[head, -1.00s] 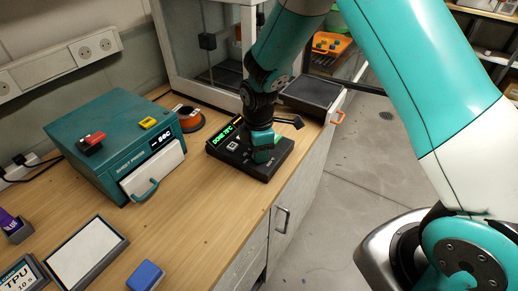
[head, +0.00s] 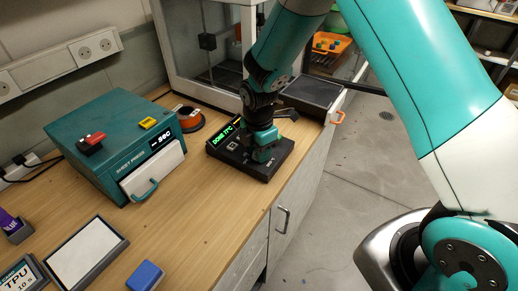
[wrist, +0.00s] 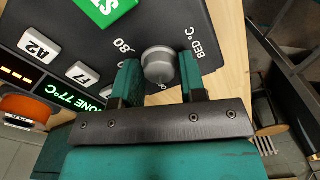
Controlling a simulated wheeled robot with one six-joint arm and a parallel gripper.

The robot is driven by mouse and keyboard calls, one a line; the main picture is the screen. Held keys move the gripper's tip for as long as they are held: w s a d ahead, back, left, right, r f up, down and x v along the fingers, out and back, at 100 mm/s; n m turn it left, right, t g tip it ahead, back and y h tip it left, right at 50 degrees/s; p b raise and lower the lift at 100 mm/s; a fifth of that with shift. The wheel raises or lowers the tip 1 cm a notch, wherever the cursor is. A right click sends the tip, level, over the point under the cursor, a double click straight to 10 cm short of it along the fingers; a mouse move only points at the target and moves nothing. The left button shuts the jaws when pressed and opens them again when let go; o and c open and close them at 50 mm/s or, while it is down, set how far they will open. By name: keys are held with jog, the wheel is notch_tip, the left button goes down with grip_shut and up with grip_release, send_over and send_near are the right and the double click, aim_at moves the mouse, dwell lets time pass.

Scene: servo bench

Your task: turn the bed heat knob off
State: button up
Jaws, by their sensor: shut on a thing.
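The bed heat knob (wrist: 158,65) is a small round grey knob on the dark control box, labelled "BED °C", with an "80" mark beside it. My gripper (wrist: 161,76) has one finger on each side of the knob and is shut on it. The control box (head: 222,152) stands near the bench's front edge in the head view, and my gripper (head: 264,150) is down on its right part, hiding the knob there. The box's green display (wrist: 105,97) reads "DONE 77°C" in the wrist view.
A teal press (head: 110,130) with a white drawer front stands left of the box, with an orange spool (head: 188,118) between them. A glass-fronted cabinet (head: 205,60) is behind. A dark tray (head: 312,96) lies to the right.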

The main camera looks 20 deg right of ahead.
jog(key=shift+w, duration=0.1)
jog(key=o, duration=0.9)
notch_tip(320, 180, up, 18)
jog(key=b, duration=0.1)
jog(key=shift+f+b, duration=0.25)
jog(key=shift+b, duration=0.05)
jog(key=s+a+r+m+y, duration=0.2)
jog(key=s+m, duration=0.5)
jog(key=s, duration=0.5)
jog(key=s+a+r+m+y, duration=0.2)
jog(key=s+m, duration=0.4)
jog(key=s, duration=0.7)
jog(key=shift+a+r+m, duration=0.25)
jog(key=shift+r+m, duration=0.15)
jog(key=shift+r, duration=0.1)
